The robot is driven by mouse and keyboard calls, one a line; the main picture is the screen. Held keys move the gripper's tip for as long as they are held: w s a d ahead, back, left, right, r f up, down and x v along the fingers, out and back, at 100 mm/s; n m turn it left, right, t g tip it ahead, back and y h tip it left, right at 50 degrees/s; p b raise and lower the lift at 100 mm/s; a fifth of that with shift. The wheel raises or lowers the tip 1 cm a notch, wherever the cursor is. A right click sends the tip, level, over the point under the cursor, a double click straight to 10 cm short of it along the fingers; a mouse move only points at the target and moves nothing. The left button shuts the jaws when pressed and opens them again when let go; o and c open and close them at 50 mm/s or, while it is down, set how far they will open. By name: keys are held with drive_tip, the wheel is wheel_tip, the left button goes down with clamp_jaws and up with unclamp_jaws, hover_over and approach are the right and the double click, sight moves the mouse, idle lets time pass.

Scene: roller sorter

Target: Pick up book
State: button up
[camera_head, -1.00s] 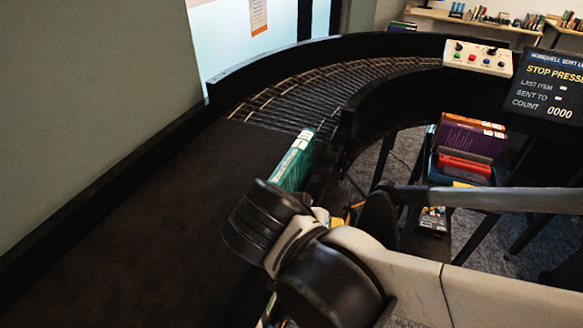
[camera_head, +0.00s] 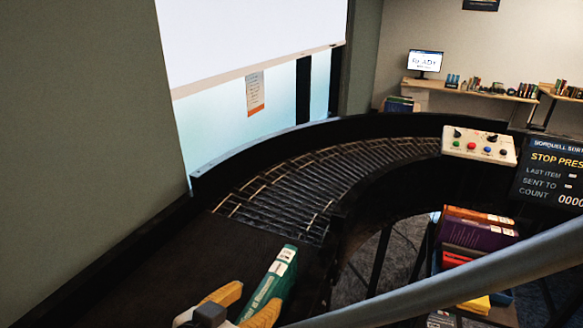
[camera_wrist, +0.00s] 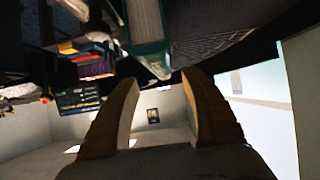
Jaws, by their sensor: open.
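A teal-green book (camera_head: 272,278) with a white label on its spine lies on the dark conveyor belt (camera_head: 215,262), near its right edge. My gripper (camera_head: 244,302) is at the bottom of the head view, with tan fingers close to the near end of the book. In the wrist view the two fingers (camera_wrist: 160,95) are spread apart with nothing between them. The green book (camera_wrist: 148,42) shows just past the fingertips there, at the top. Whether a finger touches the book cannot be told.
A curved roller section (camera_head: 320,180) continues from the belt. A button box (camera_head: 479,146) and a dark screen (camera_head: 552,175) stand at the right. Several books (camera_head: 475,235) are stacked below. A grey bar (camera_head: 470,275) crosses the lower right.

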sight(263, 290)
drive_tip(key=b+x, duration=0.1)
drive_tip(key=x, duration=0.5)
drive_tip(key=shift+a, duration=0.15)
clamp_jaws()
